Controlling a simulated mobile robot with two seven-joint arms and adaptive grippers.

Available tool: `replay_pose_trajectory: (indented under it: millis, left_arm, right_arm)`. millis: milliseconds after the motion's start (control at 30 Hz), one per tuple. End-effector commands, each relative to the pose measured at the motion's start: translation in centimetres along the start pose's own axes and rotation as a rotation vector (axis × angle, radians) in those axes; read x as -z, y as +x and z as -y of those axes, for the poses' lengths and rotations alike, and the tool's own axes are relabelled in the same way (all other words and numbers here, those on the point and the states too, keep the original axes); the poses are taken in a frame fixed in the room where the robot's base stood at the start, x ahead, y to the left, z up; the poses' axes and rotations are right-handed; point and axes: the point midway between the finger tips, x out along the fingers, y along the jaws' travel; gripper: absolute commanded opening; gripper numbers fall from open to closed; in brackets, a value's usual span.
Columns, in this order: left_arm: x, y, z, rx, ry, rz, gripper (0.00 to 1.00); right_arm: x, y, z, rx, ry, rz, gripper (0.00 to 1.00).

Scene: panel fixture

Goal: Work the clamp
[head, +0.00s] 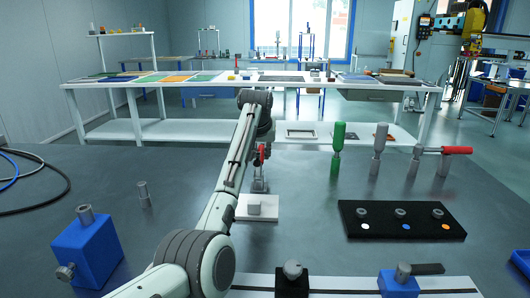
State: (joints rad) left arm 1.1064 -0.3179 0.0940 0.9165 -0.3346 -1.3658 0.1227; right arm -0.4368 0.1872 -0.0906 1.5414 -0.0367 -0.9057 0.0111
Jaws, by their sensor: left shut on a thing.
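The clamp (259,185) is a small grey toggle clamp on a white plate, with a pale block (255,209) near its front. Its red handle (259,154) points up. My left gripper (262,150) is small and dark in this view, reaching down from above at the handle. It is shut on the red handle, though its fingers are partly hidden by my own arm. My right gripper is not in view.
A black holder (402,220) with several pegs is at right. A green-handled tool (337,150) and a red-handled bar clamp (455,150) stand behind it. A rail (450,283) crosses the front.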

Motion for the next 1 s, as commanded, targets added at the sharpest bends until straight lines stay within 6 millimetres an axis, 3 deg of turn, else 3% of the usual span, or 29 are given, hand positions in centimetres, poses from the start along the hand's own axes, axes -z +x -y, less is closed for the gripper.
replay_pose_trajectory:
  millis: [167,200,367,733,867,1000]
  left_arm:
    - [-0.2,0.1,0.0,0.000,0.000,0.005,0.00]
    - [-0.2,0.1,0.0,0.000,0.000,0.005,0.18]
    - [-0.1,0.1,0.0,0.000,0.000,0.004,0.38]
    - [0.0,-0.5,-0.1,0.000,0.000,0.000,0.38]
    - [0.0,-2.3,-0.1,-0.001,-0.001,-0.002,0.38]
    - [0.1,-5.4,-0.1,0.000,-0.001,-0.003,0.38]
  right_arm:
    - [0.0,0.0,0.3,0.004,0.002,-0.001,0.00]
    - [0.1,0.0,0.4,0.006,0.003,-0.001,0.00]
    - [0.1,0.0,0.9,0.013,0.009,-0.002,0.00]
    - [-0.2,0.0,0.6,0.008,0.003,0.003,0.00]
    - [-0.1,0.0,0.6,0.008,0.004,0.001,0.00]
    - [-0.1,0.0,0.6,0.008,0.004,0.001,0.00]
